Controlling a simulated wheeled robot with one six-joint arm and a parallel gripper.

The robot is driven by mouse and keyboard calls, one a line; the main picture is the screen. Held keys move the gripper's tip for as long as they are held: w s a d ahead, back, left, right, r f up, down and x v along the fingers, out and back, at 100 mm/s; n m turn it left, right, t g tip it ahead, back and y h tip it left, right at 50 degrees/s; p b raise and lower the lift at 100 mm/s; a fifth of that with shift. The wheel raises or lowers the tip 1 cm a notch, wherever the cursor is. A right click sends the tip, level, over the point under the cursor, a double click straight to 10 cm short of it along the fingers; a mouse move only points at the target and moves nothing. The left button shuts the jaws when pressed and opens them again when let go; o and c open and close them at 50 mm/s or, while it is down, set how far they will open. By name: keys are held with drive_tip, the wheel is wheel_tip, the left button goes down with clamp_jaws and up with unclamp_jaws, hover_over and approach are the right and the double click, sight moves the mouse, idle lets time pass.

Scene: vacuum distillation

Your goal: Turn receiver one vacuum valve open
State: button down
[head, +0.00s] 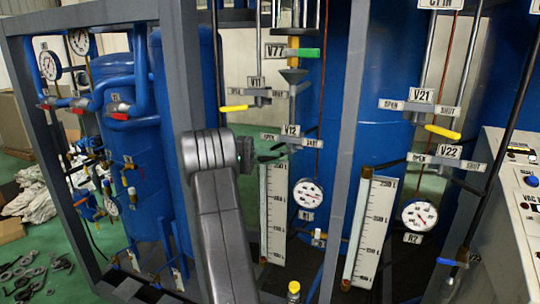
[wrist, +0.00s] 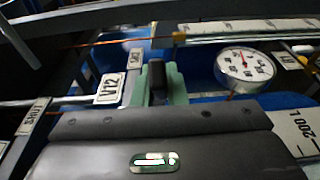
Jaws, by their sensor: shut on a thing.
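The V12 valve, beside the R1 gauge (head: 308,194), has a white V12 plate (head: 292,130) with OPEN and SHUT plates at its sides. The V12 plate also shows in the wrist view (wrist: 109,88). My gripper (head: 275,153) is at this valve, just below its plates. In the wrist view my gripper (wrist: 157,84) has pale green fingers closed around a black handle (wrist: 157,74), which I take as the V12 handle. Most of the handle is hidden between the fingers. The handle's exact angle is hard to tell.
Above is valve V11 with a yellow handle (head: 233,108), and the V77 green handle (head: 308,53). To the right are V21's yellow handle (head: 442,131) and the V22 plate (head: 448,151). A grey frame post (head: 347,150) stands close right of my gripper. A control panel (head: 515,200) is far right.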

drive_tip(key=c, duration=1.5)
unclamp_jaws()
drive_tip(key=shift+w+d, duration=0.1)
drive_tip(key=shift+o, duration=0.2)
drive_tip(key=shift+s+f+n+t+b, duration=0.3)
drive_tip(key=shift+t+b, duration=0.1)
drive_tip(key=shift+b, duration=1.25)
drive_tip(key=t+b, duration=0.1)
drive_tip(key=b, duration=0.2)
drive_tip(key=shift+s+d+n, duration=0.15)
drive_tip(key=shift+s+n, duration=0.05)
drive_tip(key=shift+n, duration=0.2)
drive_tip(key=shift+t+b, duration=0.3)
drive_tip(key=shift+b, duration=0.2)
